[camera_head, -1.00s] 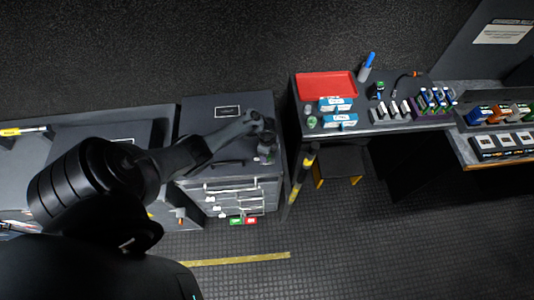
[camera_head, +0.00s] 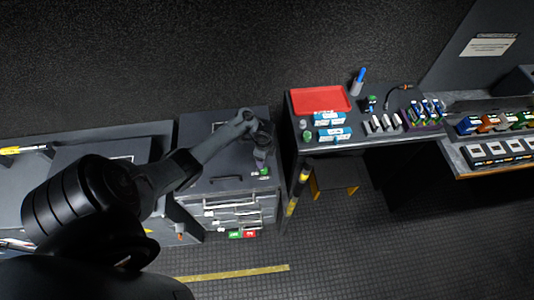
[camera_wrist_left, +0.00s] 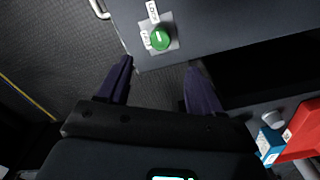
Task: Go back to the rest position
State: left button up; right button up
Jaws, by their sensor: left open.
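My left arm comes in from the left of the head view and reaches over the grey drawer cabinet (camera_head: 200,140). My left gripper (camera_head: 261,160) is small and dark there, near the cabinet's right front corner. In the left wrist view its two dark fingers (camera_wrist_left: 160,84) stand apart with nothing between them. Beyond the fingertips, a green round knob (camera_wrist_left: 160,39) sits on a light plate with small labels, on a grey panel. The knob is apart from the fingers. My right gripper shows in neither view.
Right of the cabinet stands a dark table with a red tray (camera_head: 320,100), blue-and-white boxes (camera_head: 334,134) and several small devices. A yellow-black striped post (camera_head: 299,187) stands at the table's left front. Further right is a shelf (camera_head: 490,170). Open floor (camera_head: 330,260) lies in front.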

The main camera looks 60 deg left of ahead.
pick_arm(q)
jog(key=shift+s, duration=0.1)
jog(key=s+d+f+m+g, duration=0.1)
jog(key=s+d+f, duration=0.3)
jog(key=s, duration=0.3)
jog(key=s+d+f+g, duration=0.1)
jog(key=s+d+f, duration=0.2)
jog(key=s+d, duration=0.25)
jog(key=s+d+p, duration=0.1)
jog(key=s+d, duration=0.3)
jog(key=d, duration=0.2)
jog(key=d+r+n+t+p, duration=0.1)
jog(key=d+r+n+t, duration=0.3)
jog(key=d+r, duration=0.85)
notch_tip(320, 180, up, 16)
jog(key=w+a+n+t, duration=0.1)
jog(key=w+n, duration=0.1)
jog(key=n, duration=0.3)
jog(key=shift+w+r+t, duration=0.2)
jog(key=shift+w+t, duration=0.1)
